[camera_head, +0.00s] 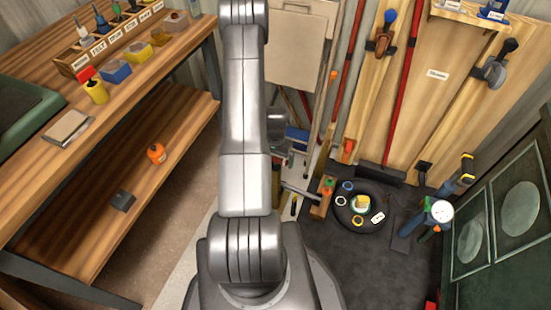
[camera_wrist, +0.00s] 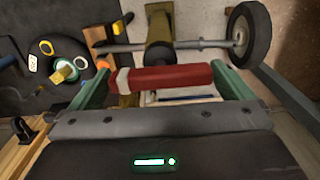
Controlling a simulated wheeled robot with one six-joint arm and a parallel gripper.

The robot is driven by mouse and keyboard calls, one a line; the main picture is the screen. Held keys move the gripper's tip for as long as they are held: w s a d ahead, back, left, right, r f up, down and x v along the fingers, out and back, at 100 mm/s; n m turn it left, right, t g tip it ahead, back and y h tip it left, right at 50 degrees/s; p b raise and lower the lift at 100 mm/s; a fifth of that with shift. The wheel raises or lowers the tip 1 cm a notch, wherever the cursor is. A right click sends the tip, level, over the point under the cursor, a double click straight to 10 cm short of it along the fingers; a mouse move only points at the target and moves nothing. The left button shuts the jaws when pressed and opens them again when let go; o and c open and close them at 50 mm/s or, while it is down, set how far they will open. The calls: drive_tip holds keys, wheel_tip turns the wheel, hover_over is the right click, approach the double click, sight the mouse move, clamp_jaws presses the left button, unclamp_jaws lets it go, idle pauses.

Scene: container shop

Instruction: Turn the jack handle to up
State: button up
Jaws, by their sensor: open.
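In the wrist view, my gripper (camera_wrist: 160,84) is open, with one green finger at each side. A red cylindrical grip (camera_wrist: 165,77) with a pale collar at its left end lies crosswise between the fingers. It looks like the jack handle; I cannot tell whether the fingers touch it. Just beyond it are a brownish-yellow post (camera_wrist: 159,24) and a grey crossbar (camera_wrist: 195,44) with a dark wheel (camera_wrist: 249,35) at its right end. In the head view, my arm hides the gripper and most of the jack.
A round black tray (camera_head: 376,219) with rings and small parts lies on the dark mat right of my arm. Broom-like tools and wall boards stand behind. A wooden workbench (camera_head: 120,100) with a lower shelf fills the left. A dark green cabinet (camera_head: 505,220) stands at right.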

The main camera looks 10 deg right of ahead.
sight(275, 158)
wheel_tip(275, 158, up, 13)
drive_tip(key=p, duration=0.2)
drive_tip(key=shift+r, duration=0.2)
wheel_tip(275, 158, down, 14)
drive_tip(key=shift+f+b, duration=0.1)
drive_tip(key=shift+b, duration=1.1)
drive_tip(key=shift+r+p, duration=0.2)
drive_tip(key=shift+p, duration=0.1)
drive_tip(key=shift+n, duration=0.3)
drive_tip(key=shift+b, duration=0.3)
